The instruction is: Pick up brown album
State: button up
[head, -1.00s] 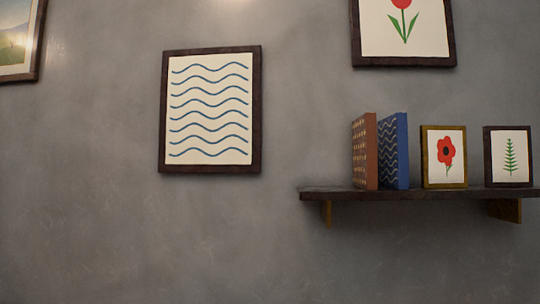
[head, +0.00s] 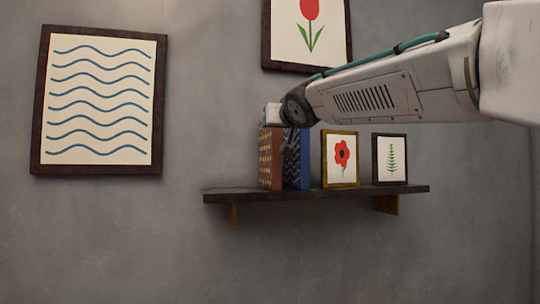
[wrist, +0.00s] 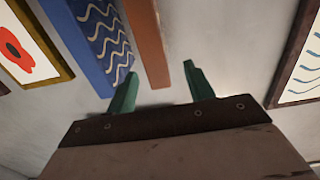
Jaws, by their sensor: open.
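The brown album (head: 266,158) stands upright at the left end of the group on the wall shelf, beside the blue album (head: 303,160). In the wrist view, the brown album (wrist: 148,42) shows between the lines of my two green fingers, with the blue album (wrist: 95,40) to its left. My gripper (wrist: 160,80) is open and empty. Its left finger overlaps the lower end of the blue album in that view. In the head view, my arm comes in from the right and its end is at the albums' top; the fingertips cannot be made out there.
The dark shelf (head: 330,194) also holds a red flower frame (head: 341,158) and a fern frame (head: 390,158), right of the albums. Its left end is bare. A wave picture (head: 100,102) and a tulip picture (head: 308,30) hang on the grey wall.

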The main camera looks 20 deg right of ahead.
jog(key=w+r, duration=0.1)
jog(key=w, duration=0.7)
jog(key=shift+w+d+r, duration=0.2)
jog(key=shift+d+r, duration=0.05)
jog(key=shift+r, duration=0.25)
grip_shut()
